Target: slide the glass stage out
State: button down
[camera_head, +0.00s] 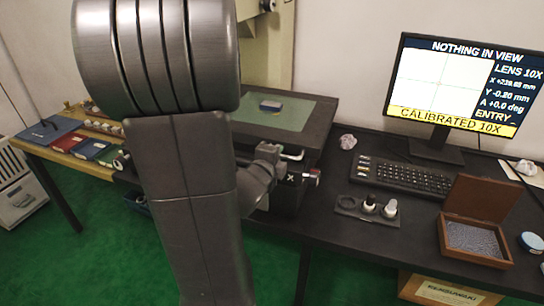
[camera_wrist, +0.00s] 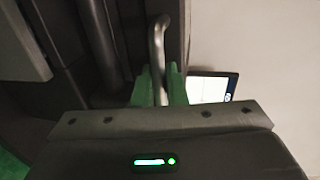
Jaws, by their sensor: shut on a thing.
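The glass stage (camera_head: 298,117) is a greenish plate set in a dark frame, partly hidden by my arm in the head view. A small blue-grey block (camera_head: 270,105) lies on it. A pale bar handle (camera_head: 293,156) shows at the frame's front edge. In the wrist view the metal handle (camera_wrist: 157,38) runs down between the green fingers of my gripper (camera_wrist: 160,88), which is shut on it. In the head view my gripper (camera_head: 270,160) is at the stage's front edge.
A monitor (camera_head: 462,82) reads "NOTHING IN VIEW", X about +239.8 mm. A keyboard (camera_head: 400,176), a lens holder (camera_head: 348,207) and an open wooden box (camera_head: 478,222) stand on the dark bench to the right. A side table with coloured books (camera_head: 90,149) is at left.

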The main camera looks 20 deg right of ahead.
jog(key=c, duration=1.6)
grip_release()
jog(key=shift+s+d, duration=0.1)
jog(key=shift+s+a+r, duration=0.1)
jog(key=shift+s+a, duration=0.15)
jog(key=shift+a, duration=0.05)
jog(key=shift+p+v, duration=1.15)
jog(key=shift+v, duration=5.35)
